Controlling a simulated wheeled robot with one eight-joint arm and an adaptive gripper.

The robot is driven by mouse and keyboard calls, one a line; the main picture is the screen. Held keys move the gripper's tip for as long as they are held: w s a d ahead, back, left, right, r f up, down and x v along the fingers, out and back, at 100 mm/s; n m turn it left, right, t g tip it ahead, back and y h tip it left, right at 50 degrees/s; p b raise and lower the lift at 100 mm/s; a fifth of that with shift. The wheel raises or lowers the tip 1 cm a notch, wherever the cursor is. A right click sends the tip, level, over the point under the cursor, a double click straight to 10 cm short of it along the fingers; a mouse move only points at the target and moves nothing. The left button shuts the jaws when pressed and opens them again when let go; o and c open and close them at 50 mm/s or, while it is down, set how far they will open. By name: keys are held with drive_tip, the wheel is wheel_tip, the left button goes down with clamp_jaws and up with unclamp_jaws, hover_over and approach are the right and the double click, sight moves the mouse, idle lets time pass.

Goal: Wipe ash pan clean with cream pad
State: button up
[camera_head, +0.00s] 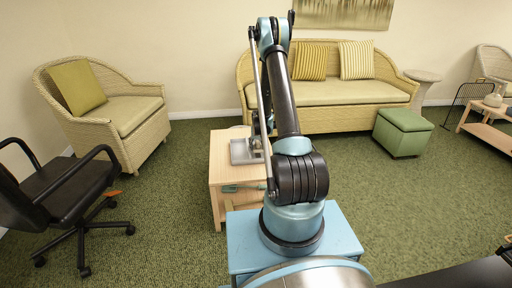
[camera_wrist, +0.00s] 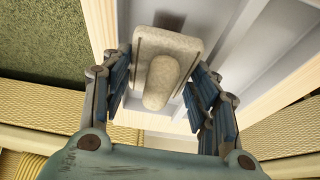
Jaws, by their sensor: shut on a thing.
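The cream pad (camera_wrist: 182,49) is a rounded block with a raised grip. In the wrist view it sits between the fingers of my gripper (camera_wrist: 160,82), which is shut on it. The grey ash pan (camera_wrist: 285,45) lies beyond and to the right of the pad in that view. A dark patch (camera_wrist: 170,20) shows by the pad's far end; I cannot tell whether it is ash or shadow. In the head view the ash pan (camera_head: 241,153) rests on the light wooden table, partly behind my arm. Whether the pad touches the pan is unclear.
The wooden table (camera_head: 222,174) has a green tool (camera_head: 240,188) near its front edge. A wicker sofa (camera_head: 330,92) stands behind, with a wicker armchair (camera_head: 130,110) and black office chair (camera_head: 62,195) left. A green ottoman (camera_head: 403,132) stands right. Open carpet lies at right.

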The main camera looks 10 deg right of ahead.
sight(258, 142)
drive_tip(key=shift+r, duration=0.1)
drive_tip(key=shift+r, duration=4.4)
drive_tip(key=shift+w, duration=0.1)
